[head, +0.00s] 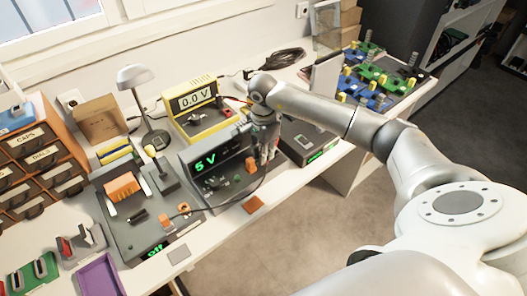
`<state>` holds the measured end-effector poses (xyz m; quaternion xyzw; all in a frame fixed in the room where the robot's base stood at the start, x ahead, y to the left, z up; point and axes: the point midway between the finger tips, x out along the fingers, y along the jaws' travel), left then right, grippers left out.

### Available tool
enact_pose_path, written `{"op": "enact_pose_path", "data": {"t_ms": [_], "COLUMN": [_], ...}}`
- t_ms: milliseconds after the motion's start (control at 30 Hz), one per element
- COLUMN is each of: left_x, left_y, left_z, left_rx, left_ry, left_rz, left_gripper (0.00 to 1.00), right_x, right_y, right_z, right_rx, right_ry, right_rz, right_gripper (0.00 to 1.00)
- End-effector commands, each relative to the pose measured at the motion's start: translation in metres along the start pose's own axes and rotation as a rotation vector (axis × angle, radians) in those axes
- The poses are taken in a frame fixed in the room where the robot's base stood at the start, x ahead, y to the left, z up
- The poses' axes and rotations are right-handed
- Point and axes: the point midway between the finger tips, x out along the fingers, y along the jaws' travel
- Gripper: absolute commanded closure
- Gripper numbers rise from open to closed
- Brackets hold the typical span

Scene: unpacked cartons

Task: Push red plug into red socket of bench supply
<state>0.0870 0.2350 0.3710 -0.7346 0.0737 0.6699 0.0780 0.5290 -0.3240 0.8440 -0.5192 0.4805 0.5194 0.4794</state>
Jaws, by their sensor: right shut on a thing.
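The bench supply (208,161) is a dark grey box with a green "5 V" display, standing mid-table. My right gripper (266,155) points down at the right end of its front. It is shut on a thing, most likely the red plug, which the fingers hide. A dark cable (247,195) curves from below the fingers across the supply's front. The red socket cannot be made out; the gripper covers that part of the front. Whether plug and socket touch cannot be told. My left gripper is out of view.
A yellow meter (192,102) reading "0.0 V" stands behind the supply. Another dark box (302,139) is close right of the gripper. A grey unit (135,222) and a lamp (135,77) are left.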

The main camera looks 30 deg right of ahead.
Motion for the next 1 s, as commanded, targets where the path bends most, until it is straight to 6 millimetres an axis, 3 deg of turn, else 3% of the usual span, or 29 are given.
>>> {"op": "enact_pose_path", "data": {"t_ms": [367, 400, 600, 867, 1000], "left_x": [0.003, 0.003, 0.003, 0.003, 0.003], "left_y": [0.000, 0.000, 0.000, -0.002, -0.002], "left_z": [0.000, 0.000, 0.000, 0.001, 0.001], "left_rx": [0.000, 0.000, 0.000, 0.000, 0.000], "left_ry": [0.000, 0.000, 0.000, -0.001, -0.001], "left_rz": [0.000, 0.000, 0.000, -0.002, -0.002], "left_gripper": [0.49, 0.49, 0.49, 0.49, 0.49], "right_x": [0.003, 0.003, 0.003, 0.003, -0.006], "right_y": [0.000, 0.000, 0.000, 0.000, -0.001], "right_z": [0.000, 0.000, 0.000, 0.000, 0.000], "right_rx": [0.001, 0.001, 0.000, 0.000, 0.000], "right_ry": [0.000, 0.000, 0.000, 0.000, 0.001], "right_rz": [0.000, 0.000, 0.000, 0.000, -0.003], "right_gripper": [0.97, 0.82, 0.59, 0.59, 0.59]}}
